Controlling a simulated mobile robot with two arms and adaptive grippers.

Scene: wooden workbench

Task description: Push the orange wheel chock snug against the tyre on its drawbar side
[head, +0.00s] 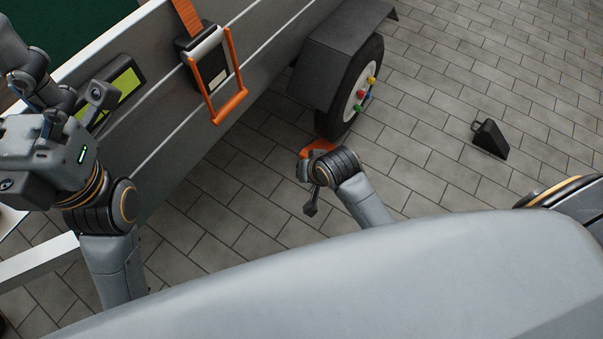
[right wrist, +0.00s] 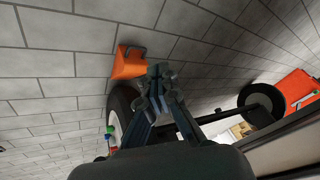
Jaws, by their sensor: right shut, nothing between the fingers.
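The orange wheel chock (head: 319,146) lies on the paving at the near foot of the tyre (head: 362,85), partly hidden by my right wrist. In the right wrist view the chock (right wrist: 130,63) sits close to the tyre's (right wrist: 122,98) edge; I cannot tell whether they touch. My right gripper (right wrist: 160,76) is shut and empty, its fingertips just to the right of the chock; any contact is unclear. In the head view its fingers are mostly hidden by the wrist. My left gripper (head: 45,85) is raised beside the trailer at the left; its fingers are unclear.
The grey trailer side (head: 260,60) runs along the upper left, with an orange strap handle (head: 232,98) on it. A black chock (head: 490,138) stands apart on the paving at the right. A smaller wheel (right wrist: 262,100) shows in the right wrist view.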

